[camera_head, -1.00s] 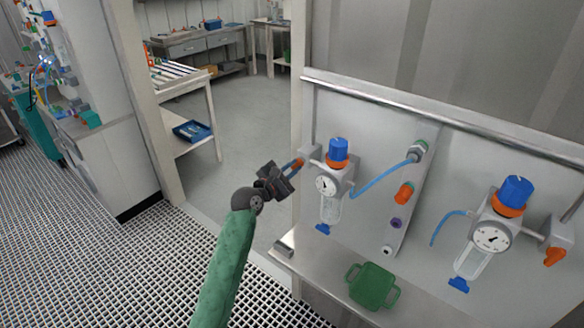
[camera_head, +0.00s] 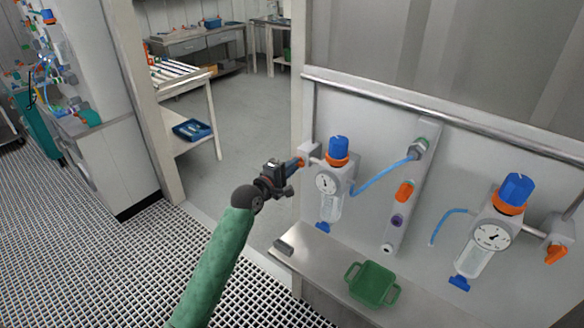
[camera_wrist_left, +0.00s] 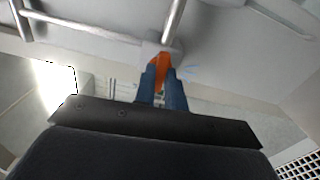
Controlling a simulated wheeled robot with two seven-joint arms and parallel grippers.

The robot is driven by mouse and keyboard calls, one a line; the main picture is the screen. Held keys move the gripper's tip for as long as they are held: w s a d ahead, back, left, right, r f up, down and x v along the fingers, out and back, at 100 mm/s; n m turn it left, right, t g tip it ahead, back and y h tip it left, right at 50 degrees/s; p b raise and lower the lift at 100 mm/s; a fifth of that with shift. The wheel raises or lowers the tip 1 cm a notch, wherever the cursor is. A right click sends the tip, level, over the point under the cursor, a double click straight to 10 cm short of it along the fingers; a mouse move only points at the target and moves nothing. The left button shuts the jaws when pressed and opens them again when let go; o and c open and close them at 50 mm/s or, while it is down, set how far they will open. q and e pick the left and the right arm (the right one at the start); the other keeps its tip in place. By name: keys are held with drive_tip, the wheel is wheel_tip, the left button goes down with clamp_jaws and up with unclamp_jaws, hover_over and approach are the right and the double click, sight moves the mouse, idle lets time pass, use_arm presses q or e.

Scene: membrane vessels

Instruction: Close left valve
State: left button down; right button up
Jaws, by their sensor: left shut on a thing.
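The left valve (camera_head: 307,154) is a grey block with an orange handle, left of the left regulator (camera_head: 327,182) with its blue knob. My left gripper (camera_head: 299,162) reaches it from the left, and its fingers cover most of the handle. In the left wrist view the orange handle (camera_wrist_left: 162,66) lies between the two blue fingers (camera_wrist_left: 162,85), which are shut on it. The handle stands out from the grey valve body there. My right gripper is not in view.
A right regulator (camera_head: 488,233) with its own orange valve handle (camera_head: 555,254) is on the same panel. A blue hose (camera_head: 382,174) runs from the left regulator to a fitting strip. A green tray (camera_head: 371,284) sits on the steel shelf (camera_head: 320,258) below.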

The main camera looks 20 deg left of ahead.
use_arm(q)
drive_tip(key=shift+m, duration=0.5)
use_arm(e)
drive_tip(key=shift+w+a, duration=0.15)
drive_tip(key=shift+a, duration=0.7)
